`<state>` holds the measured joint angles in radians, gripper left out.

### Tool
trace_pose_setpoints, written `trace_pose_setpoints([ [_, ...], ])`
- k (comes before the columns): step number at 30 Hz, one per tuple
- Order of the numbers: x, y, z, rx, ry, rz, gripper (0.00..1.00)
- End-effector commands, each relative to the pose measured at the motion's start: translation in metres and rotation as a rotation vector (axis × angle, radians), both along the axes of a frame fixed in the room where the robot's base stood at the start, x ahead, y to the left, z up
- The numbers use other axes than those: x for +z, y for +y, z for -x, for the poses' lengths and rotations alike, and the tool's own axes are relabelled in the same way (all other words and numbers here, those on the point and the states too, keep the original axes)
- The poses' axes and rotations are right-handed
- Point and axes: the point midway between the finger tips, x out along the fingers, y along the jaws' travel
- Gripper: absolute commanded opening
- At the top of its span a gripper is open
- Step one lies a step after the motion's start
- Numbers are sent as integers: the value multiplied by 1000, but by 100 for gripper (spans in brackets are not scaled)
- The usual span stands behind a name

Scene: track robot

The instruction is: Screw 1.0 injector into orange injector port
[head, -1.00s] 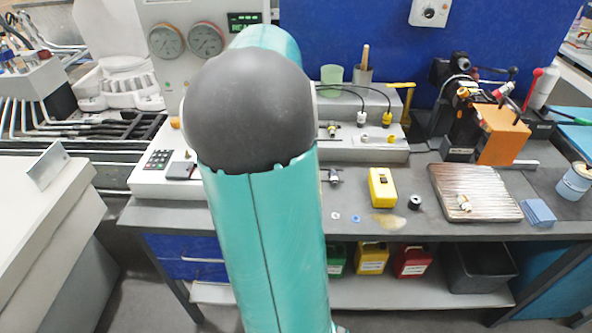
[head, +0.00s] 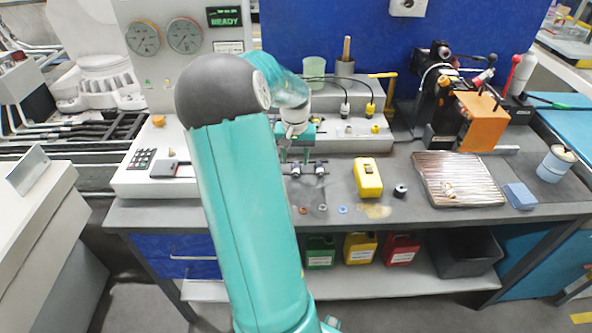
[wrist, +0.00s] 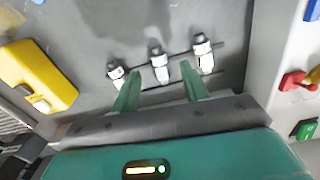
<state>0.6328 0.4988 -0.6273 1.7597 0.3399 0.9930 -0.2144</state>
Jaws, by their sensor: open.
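Three small metal injectors lie in a row on the grey bench: left (wrist: 116,74), middle (wrist: 159,66) and right (wrist: 204,55) in the wrist view. Two of them, one (head: 296,169) and another (head: 320,169), show below my gripper in the head view. I cannot read which is the 1.0 one. My gripper (wrist: 161,76) is open and empty, its green fingers on either side of the middle injector. In the head view my gripper (head: 295,152) is above the bench, partly behind my arm. I cannot identify the orange injector port.
A yellow device (head: 367,177) lies right of the injectors, beside a small black ring (head: 400,190). A raised grey block (head: 350,139) with fittings stands behind. A ribbed metal tray (head: 455,196) and an orange box (head: 483,122) are further right.

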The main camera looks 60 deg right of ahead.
Motion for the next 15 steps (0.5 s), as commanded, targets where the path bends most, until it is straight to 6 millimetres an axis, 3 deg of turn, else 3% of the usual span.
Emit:
trace_pose_setpoints([
  [9,-44,1,3,0,2,-2,45],
  [15,-48,0,2,1,0,0,45],
])
